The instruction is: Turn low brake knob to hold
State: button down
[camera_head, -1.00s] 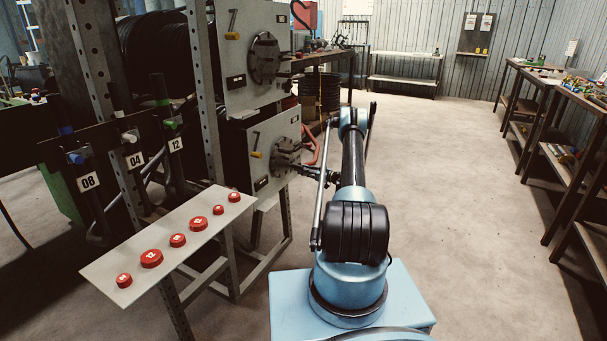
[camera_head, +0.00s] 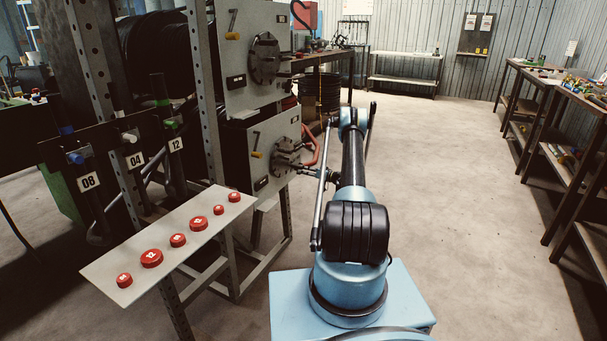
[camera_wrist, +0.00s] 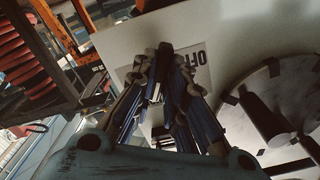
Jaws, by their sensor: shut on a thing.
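The lower grey panel (camera_head: 262,178) stands left of my arm in the head view, with a dark round disc (camera_head: 286,152) on its front. My gripper (camera_head: 298,168) is at this panel, just below and right of the disc. The disc fills the right of the wrist view (camera_wrist: 272,112).
An upper panel (camera_head: 240,85) with a similar disc stands above. A crank with a yellow handle (camera_head: 257,155) is on the lower panel's left. A tilted shelf (camera_head: 180,262) with several red caps is at front left. The floor to the right is clear.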

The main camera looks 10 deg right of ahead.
jog(key=shift+w+d, duration=0.15)
jog(key=c, duration=1.6)
grip_release()
jog(key=v, duration=1.2)
